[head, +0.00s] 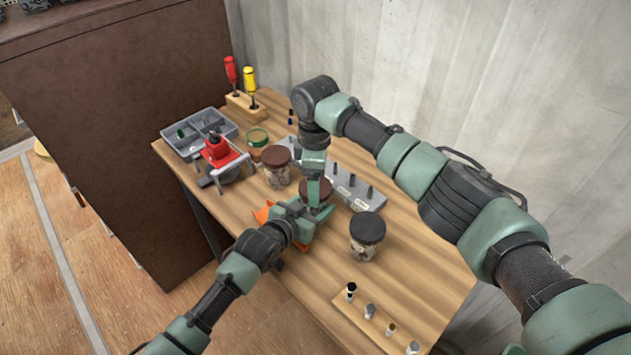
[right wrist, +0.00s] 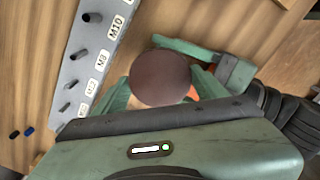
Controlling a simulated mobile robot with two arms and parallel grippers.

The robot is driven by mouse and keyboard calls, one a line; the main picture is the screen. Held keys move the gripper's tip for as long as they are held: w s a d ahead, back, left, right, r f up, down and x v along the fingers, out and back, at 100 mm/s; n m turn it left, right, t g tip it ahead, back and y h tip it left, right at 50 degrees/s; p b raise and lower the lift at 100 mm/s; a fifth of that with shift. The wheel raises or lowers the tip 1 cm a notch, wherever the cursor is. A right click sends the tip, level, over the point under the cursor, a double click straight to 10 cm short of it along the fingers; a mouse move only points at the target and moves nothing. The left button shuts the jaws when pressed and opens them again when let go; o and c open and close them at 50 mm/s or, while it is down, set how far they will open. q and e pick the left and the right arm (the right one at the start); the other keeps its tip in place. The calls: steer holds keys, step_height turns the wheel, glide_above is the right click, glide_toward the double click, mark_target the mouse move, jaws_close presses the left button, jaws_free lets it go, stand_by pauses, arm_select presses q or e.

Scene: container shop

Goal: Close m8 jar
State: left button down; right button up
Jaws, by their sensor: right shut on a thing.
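A round dark brown lid (head: 316,190) sits at the middle of the table, between my two grippers. In the right wrist view the lid (right wrist: 160,78) is between the fingers of my right gripper (right wrist: 160,90), which is shut on it from above. My right gripper (head: 316,185) points down in the head view. The jar body under the lid is mostly hidden, so I cannot tell how the lid sits on it. My left gripper (head: 300,217) is low beside the lid, and its fingers are partly hidden. No M8 label on a jar is readable.
A grey labelled rack (head: 365,196) with pegs stands behind the lid. Another brown-lidded jar (head: 275,167), a green-rimmed jar (head: 257,139), a red vise (head: 219,152) and a grey bin (head: 172,139) stand left. A black-lidded jar (head: 366,238) stands right.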

steer(key=m, duration=0.5)
steer(key=shift+a, duration=0.1)
steer(key=m, duration=0.8)
steer(key=o, duration=1.6)
steer(key=shift+o, duration=0.2)
step_height(320, 180, up, 12)
arm_select(q)
steer(key=shift+c, duration=1.4)
jaws_free()
